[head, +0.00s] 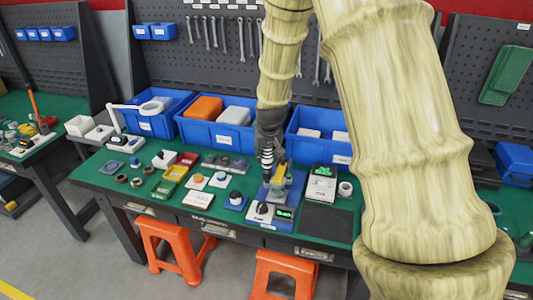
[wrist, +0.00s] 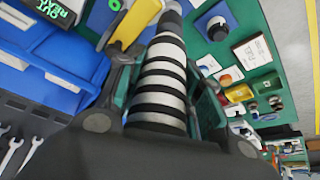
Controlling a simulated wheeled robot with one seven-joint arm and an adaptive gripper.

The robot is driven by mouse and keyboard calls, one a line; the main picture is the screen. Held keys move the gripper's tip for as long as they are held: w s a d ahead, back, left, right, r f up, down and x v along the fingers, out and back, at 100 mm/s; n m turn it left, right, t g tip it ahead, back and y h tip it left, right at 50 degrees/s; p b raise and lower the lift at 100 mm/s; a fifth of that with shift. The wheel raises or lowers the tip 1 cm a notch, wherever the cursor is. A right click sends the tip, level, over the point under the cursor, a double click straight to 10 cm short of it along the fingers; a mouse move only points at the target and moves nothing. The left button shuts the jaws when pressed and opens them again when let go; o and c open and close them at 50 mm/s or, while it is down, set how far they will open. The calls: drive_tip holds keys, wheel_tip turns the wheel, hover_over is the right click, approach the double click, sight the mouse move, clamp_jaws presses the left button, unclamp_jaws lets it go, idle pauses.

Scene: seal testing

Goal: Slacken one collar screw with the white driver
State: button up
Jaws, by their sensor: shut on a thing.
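My gripper (head: 268,138) is above the blue test station in the head view. It is shut on the white driver, whose handle has black bands (head: 267,157). In the wrist view the banded driver (wrist: 165,85) runs between my fingers and points away from the camera. The blue test station (head: 259,217) carries a black dial, a green-lit display (head: 284,214) and a yellow part (head: 279,174). The yellow part also shows beside the driver's far end in the wrist view (wrist: 132,25). The collar screws cannot be made out, and the driver's tip is hidden.
Blue bins (head: 222,133) line the back of the green bench under a pegboard with wrenches. A device with a green display (head: 321,184) stands right of the station. Small trays and parts (head: 176,173) crowd the left. A dark mat (head: 327,222) is bare at front right.

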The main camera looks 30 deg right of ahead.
drive_tip(key=shift+f+b, duration=0.4)
drive_tip(key=shift+f, duration=0.5)
idle(0.9)
drive_tip(key=shift+s, duration=0.1)
idle(0.8)
drive_tip(key=shift+r+p, duration=0.1)
drive_tip(key=shift+p, duration=0.2)
idle(0.6)
drive_tip(key=shift+r+p, duration=0.7)
drive_tip(key=shift+r, duration=0.1)
drive_tip(key=shift+r+p, duration=1.9)
drive_tip(key=shift+r, duration=0.85)
